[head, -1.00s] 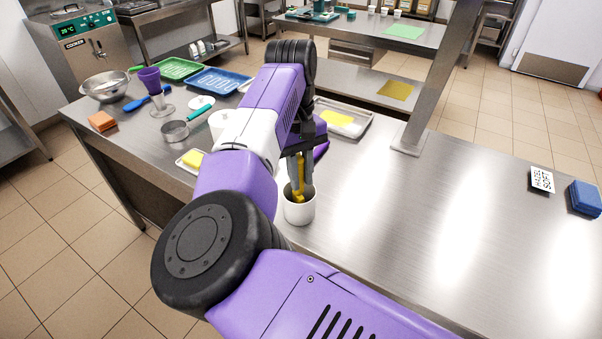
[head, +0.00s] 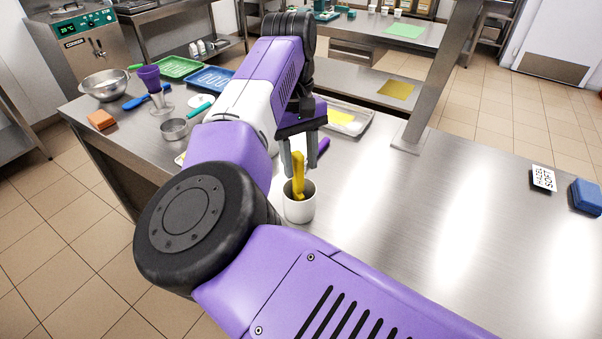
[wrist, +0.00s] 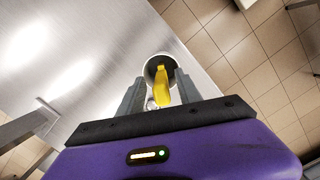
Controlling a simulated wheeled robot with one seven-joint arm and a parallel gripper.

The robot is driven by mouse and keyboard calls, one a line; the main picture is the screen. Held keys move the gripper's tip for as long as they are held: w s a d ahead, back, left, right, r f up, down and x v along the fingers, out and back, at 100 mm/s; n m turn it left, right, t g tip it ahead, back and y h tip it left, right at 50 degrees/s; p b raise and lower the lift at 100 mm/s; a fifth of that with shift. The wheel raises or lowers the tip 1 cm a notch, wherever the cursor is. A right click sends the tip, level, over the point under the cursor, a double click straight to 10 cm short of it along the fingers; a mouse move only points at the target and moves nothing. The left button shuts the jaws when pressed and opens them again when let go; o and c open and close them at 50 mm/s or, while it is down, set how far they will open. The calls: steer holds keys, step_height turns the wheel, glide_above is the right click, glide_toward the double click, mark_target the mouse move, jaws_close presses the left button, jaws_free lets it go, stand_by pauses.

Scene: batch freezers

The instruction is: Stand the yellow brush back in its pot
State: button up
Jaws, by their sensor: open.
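The yellow brush (head: 298,177) stands in the white pot (head: 300,208), its lower end inside and its handle sticking up above the rim, leaning slightly. In the wrist view the yellow brush (wrist: 163,88) shows inside the mouth of the pot (wrist: 149,69), between the fingers. My gripper (head: 299,166) is open just above the pot, with its fingers apart on either side of the brush handle and clear of it. The part of the brush deep in the pot is hidden.
A purple-handled tool (head: 321,148) lies just behind the gripper. A metal tray with a yellow item (head: 341,117) is beyond it. A metal post (head: 420,100) rises from the right of the table. Bare steel lies right of the pot.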

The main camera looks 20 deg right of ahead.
steer(key=r, duration=0.3)
steer(key=r+b, duration=0.1)
steer(key=r, duration=0.1)
steer(key=w+r, duration=0.1)
steer(key=r, duration=0.2)
steer(key=shift+a+r, duration=0.1)
steer(key=shift+r, duration=0.25)
